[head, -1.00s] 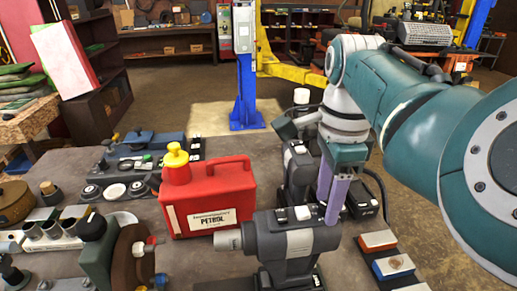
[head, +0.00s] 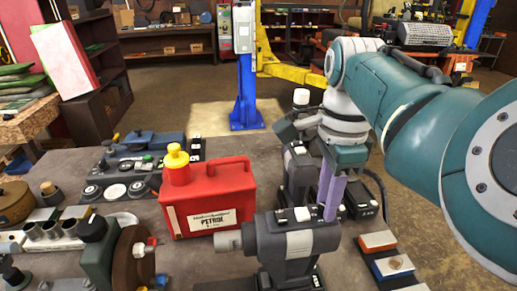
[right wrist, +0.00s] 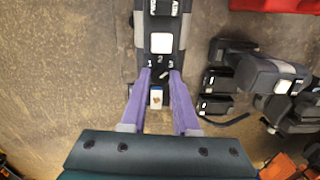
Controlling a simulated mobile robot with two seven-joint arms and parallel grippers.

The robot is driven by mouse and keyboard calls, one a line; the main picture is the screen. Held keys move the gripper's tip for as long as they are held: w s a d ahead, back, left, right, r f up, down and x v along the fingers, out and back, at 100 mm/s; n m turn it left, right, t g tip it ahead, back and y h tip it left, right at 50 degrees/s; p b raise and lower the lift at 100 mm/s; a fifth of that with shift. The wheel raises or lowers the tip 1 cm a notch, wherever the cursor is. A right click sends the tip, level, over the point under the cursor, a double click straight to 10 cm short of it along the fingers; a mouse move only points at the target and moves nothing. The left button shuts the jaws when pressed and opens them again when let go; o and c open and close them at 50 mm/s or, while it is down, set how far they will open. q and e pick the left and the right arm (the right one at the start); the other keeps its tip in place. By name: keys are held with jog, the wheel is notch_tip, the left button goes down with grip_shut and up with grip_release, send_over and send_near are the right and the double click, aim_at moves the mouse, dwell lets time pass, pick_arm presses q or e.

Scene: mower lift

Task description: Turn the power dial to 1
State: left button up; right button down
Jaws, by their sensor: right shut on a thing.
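The power dial is a small dark knob (right wrist: 160,76) on the rear of a grey-and-black power tool (right wrist: 160,22), below the printed numbers 1, 2 and 3. The tool stands on the workbench in the head view (head: 292,243), with its nose to the left. My right gripper (right wrist: 160,78) has its two purple fingers on either side of the knob, shut on it. In the head view the right gripper (head: 331,213) reaches down at the tool's right end. Which number the dial points to cannot be made out. My left gripper is not in view.
A red petrol can (head: 207,200) with a yellow cap stands left of the tool. Other dark power tools (head: 298,170) stand just behind it. Colored blocks (head: 378,241) lie to the right. A bench grinder (head: 125,255) and other gear crowd the left.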

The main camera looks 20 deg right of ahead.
jog(key=n+p, duration=0.2)
jog(key=n, duration=0.1)
jog(key=shift+r+n, duration=0.2)
jog(key=shift+n, duration=0.1)
jog(key=n+p, duration=0.2)
jog(key=n, duration=0.3)
jog(key=shift+p, duration=0.3)
jog(key=n+p, duration=0.1)
jog(key=n, duration=0.4)
jog(key=shift+f+n, duration=0.1)
jog(key=shift+n, duration=0.3)
jog(key=n, duration=0.3)
jog(key=shift+n+p, duration=0.4)
jog(key=shift+n, duration=0.6)
